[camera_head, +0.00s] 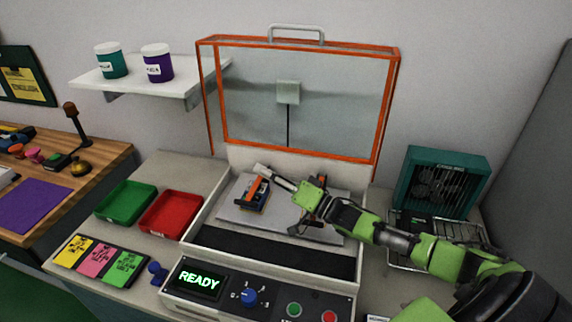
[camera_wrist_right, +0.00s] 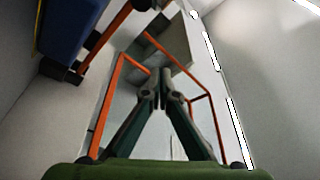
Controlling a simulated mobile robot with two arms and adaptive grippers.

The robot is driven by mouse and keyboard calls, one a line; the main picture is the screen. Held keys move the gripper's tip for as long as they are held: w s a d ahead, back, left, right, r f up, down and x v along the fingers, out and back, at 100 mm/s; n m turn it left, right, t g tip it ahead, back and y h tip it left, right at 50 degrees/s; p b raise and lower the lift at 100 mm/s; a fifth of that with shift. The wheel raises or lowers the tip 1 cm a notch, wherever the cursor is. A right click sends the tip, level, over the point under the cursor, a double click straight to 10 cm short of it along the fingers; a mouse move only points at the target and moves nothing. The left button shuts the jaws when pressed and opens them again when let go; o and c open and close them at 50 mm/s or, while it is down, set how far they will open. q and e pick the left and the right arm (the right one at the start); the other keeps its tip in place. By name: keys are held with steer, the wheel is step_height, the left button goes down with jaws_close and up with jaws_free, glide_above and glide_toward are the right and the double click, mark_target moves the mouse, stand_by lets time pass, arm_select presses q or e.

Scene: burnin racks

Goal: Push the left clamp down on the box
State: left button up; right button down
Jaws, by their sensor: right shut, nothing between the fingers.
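The box (camera_head: 276,272) stands in the middle of the head view with its orange-framed clear lid (camera_head: 393,100) raised. Inside, on a grey plate (camera_head: 232,213), the left clamp (camera_head: 252,190) shows as a dark and blue body with an orange bar. My right gripper (camera_head: 261,169) reaches in from the right, its shut, empty fingers above and near the clamp's far end; contact cannot be told. In the right wrist view the fingertips (camera_wrist_right: 161,88) meet, and a blue part (camera_wrist_right: 66,25) with orange beside it shows at upper left. My left gripper is out of view.
A second dark fixture (camera_head: 318,232) is partly hidden under my right arm. A green tray (camera_head: 127,219) and a red tray (camera_head: 159,229) lie left of the box. A teal fan unit (camera_head: 481,175) and wire rack stand right. The front panel (camera_head: 272,297) display reads READY.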

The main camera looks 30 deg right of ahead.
steer(key=v, duration=1.1)
stand_by(0.3)
